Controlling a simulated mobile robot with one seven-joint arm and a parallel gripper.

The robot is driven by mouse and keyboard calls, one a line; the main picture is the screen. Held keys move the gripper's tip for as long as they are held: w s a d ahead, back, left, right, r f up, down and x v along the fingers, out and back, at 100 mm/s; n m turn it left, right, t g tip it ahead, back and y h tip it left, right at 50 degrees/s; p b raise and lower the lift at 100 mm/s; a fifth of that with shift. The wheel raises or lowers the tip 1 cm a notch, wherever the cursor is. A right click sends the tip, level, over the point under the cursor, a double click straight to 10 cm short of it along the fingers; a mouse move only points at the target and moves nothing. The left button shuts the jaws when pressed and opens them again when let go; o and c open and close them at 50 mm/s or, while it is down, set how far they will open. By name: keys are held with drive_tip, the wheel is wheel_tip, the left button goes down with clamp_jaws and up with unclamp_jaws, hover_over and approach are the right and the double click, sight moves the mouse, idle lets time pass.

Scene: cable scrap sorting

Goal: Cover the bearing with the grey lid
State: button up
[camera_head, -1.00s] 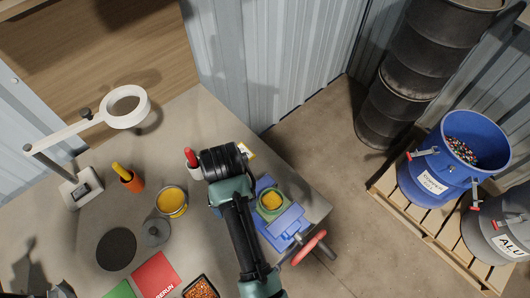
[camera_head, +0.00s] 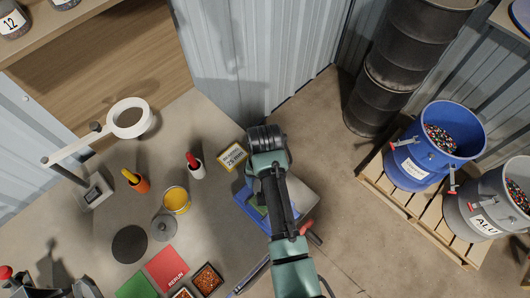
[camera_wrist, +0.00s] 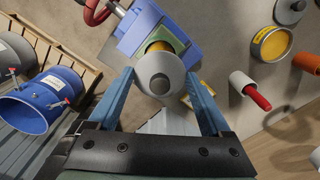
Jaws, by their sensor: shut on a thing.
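A pale grey round lid with a small knob (camera_wrist: 160,76) sits between the blue fingers of my gripper (camera_wrist: 160,80), which is shut on it. Beyond it in the wrist view is the bearing (camera_wrist: 157,47), a yellow-filled round part in a green housing (camera_wrist: 178,42). The lid overlaps the bearing's near side in that view; whether they touch I cannot tell. A blue vise (camera_wrist: 150,20) holds the housing.
A yellow tin (camera_head: 176,200) stands on the table with another grey knobbed lid (camera_head: 163,228) beside it. A white holder with a red handle (camera_head: 196,167) and a yellow-framed sign (camera_head: 232,156) are left of my arm. A blue drum (camera_head: 436,146) stands on a pallet at right.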

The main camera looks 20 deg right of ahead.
drive_tip(key=shift+f+b, duration=3)
drive_tip(key=shift+f, duration=0.55)
drive_tip(key=o, duration=1.3)
drive_tip(key=shift+c, duration=0.2)
drive_tip(key=shift+r, duration=0.1)
